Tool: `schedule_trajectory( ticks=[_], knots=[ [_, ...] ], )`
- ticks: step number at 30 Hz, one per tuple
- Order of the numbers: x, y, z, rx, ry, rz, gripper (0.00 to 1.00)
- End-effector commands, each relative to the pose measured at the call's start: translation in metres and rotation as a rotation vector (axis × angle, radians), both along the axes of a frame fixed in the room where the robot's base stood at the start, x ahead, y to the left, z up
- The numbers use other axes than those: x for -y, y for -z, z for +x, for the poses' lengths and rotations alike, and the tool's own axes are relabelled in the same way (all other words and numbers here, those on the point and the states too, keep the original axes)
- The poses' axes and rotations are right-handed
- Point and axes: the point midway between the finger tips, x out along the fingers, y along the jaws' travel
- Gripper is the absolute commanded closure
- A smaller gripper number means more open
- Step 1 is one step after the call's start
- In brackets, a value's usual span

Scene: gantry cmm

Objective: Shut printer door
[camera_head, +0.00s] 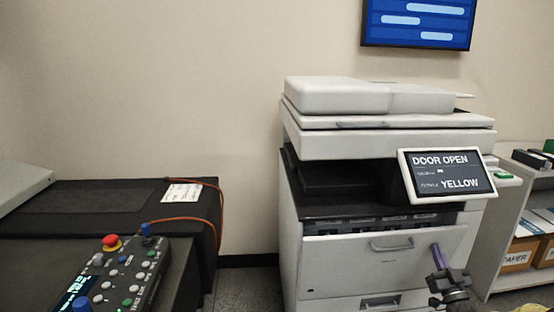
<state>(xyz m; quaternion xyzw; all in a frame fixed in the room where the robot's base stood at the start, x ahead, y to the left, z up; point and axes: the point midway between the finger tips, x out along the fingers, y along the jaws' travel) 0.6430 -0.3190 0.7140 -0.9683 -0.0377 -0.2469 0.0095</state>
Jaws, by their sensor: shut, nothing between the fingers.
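The printer (375,115) stands against the back wall, right of centre. Its screen (446,175) reads "DOOR OPEN" and "YELLOW". The white front door (345,262) has a grey handle (392,244) near its top and sits below a dark recess with several small parts along it. How far the door leans out is hard to tell from here. My gripper (449,282) is at the lower right, in front of the door's right part and right of the handle. It is shut. A purple piece (438,256) shows at its upper left. I cannot tell whether it touches the door.
A dark bench (110,195) with a control box (118,272) and an orange cable (222,205) stands on the left. A shelf (512,220) with paper boxes (519,253) stands right of the printer. Dark floor (248,288) shows between bench and printer.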

Motion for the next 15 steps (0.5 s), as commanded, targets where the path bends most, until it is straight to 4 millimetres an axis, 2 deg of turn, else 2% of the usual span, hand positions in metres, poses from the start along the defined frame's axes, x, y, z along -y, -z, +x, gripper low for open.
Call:
schedule_trajectory(
  ticks=[10,15],
  knots=[
    [-0.0002,-0.0016,0.0022,0.001,0.000,0.000,1.00],
    [-0.0016,-0.0029,0.0111,0.002,-0.003,-0.001,1.00]
  ],
)
